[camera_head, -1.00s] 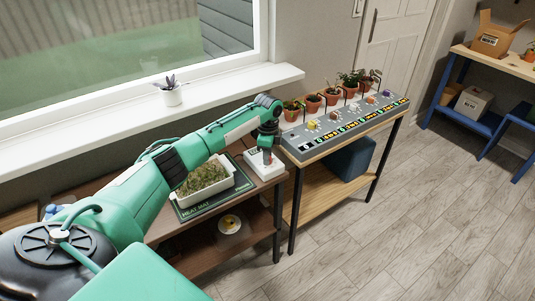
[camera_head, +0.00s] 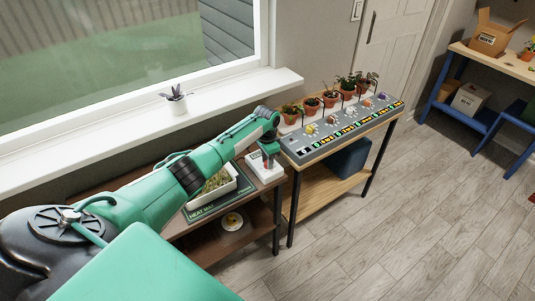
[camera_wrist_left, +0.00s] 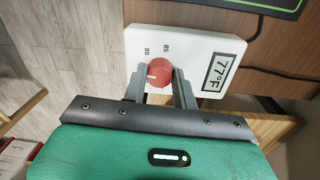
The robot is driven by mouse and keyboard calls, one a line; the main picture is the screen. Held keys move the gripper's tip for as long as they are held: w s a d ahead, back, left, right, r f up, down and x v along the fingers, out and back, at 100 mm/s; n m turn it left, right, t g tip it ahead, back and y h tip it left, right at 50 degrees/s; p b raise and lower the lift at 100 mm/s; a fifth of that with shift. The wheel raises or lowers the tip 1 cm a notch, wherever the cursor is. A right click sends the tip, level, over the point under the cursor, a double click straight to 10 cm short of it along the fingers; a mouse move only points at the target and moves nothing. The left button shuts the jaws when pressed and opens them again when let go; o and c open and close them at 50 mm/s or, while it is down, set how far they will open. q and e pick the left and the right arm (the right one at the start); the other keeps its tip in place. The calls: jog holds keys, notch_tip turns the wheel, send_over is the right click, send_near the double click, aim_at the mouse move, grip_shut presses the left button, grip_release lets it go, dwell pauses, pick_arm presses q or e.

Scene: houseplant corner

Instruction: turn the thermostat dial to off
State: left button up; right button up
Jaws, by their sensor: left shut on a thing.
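The thermostat (camera_wrist_left: 190,42) is a white box with a red dial (camera_wrist_left: 159,71) and a display reading 77°F. In the left wrist view the numbers 80 and 85 show beside the dial, and a white mark is on the dial's face. My left gripper (camera_wrist_left: 160,78) is shut on the dial, one finger on each side. In the head view the thermostat (camera_head: 265,172) sits at the right end of the brown table, with my left gripper (camera_head: 267,163) coming down on it. The off mark is not visible. My right gripper is not in view.
A heat mat (camera_head: 205,209) with a white seedling tray (camera_head: 232,186) lies just left of the thermostat. To the right, a wooden table (camera_head: 345,139) holds a grey labelled panel (camera_head: 318,145) and several potted plants. The floor in front is clear.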

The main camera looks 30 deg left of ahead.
pick_arm(q)
jog(key=n+p, duration=0.1)
jog(key=n, duration=0.1)
jog(key=n+p, duration=0.1)
jog(key=p, duration=0.1)
jog(key=n+p, duration=0.1)
jog(key=n, duration=0.1)
jog(key=shift+d+r+n, duration=0.1)
jog(key=shift+r+n, duration=0.15)
jog(key=shift+n, duration=0.05)
jog(key=n+p, duration=0.2)
jog(key=shift+n, duration=0.4)
jog(key=n+p, duration=0.2)
jog(key=n, duration=0.1)
jog(key=shift+n+t, duration=0.3)
jog(key=n+p, duration=0.1)
jog(key=n, duration=0.3)
jog(key=shift+p, duration=0.4)
jog(key=n+p, duration=0.1)
jog(key=n, duration=0.4)
jog(key=shift+f, duration=0.1)
jog(key=shift+n, duration=0.3)
jog(key=o, duration=1)
jog(key=shift+f, duration=0.1)
